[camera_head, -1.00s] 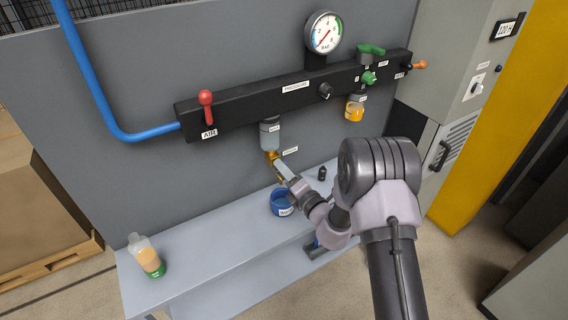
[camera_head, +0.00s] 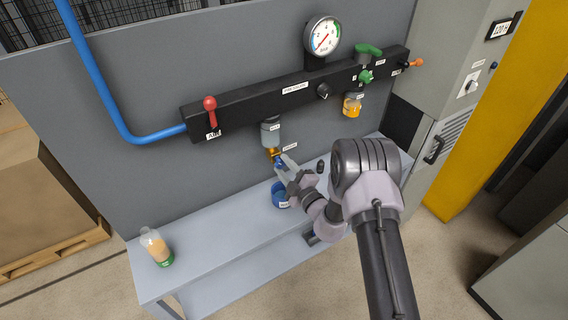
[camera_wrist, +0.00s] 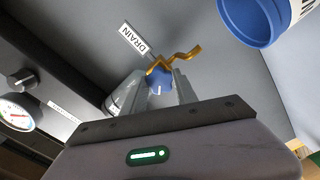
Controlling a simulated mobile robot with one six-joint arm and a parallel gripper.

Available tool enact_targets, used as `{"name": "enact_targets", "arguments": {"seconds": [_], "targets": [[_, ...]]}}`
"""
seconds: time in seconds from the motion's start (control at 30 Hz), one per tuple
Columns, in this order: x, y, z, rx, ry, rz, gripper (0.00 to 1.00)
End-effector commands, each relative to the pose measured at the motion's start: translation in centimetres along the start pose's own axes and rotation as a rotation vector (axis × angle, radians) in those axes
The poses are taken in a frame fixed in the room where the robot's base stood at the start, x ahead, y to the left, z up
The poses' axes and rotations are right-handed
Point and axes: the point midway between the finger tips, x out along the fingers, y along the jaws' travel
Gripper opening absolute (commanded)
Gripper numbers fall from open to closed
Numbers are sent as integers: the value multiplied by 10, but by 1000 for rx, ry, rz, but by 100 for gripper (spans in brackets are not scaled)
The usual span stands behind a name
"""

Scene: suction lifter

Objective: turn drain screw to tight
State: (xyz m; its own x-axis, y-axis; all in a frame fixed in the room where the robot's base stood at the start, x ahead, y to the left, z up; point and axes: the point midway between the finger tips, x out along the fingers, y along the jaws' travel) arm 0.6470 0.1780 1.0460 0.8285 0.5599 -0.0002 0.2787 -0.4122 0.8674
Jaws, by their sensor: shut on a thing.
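The drain screw is a blue knob (camera_wrist: 158,83) with a small white mark, under a brass fitting (camera_wrist: 182,56) in the wrist view. A DRAIN label (camera_wrist: 134,39) is on the wall beside it. My gripper (camera_wrist: 163,88) is shut on the blue knob, with one grey finger on each side. In the head view the brass fitting (camera_head: 273,152) is below a clear bowl (camera_head: 270,134), and my gripper (camera_head: 281,164) reaches it from the lower right. The knob is mostly hidden there.
A blue cup (camera_head: 279,196) stands on the grey bench (camera_head: 225,235) just below my gripper. A bottle (camera_head: 157,247) stands at the bench's left end. The black manifold (camera_head: 250,98) with red lever (camera_head: 211,106) and gauge (camera_head: 322,36) is above.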

Motion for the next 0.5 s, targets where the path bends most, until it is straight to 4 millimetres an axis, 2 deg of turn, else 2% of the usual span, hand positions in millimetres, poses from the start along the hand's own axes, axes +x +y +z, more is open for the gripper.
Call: {"name": "enact_targets", "arguments": {"seconds": [0.5], "targets": [[0, 0, 0, 464, -1, -1, 0]]}}
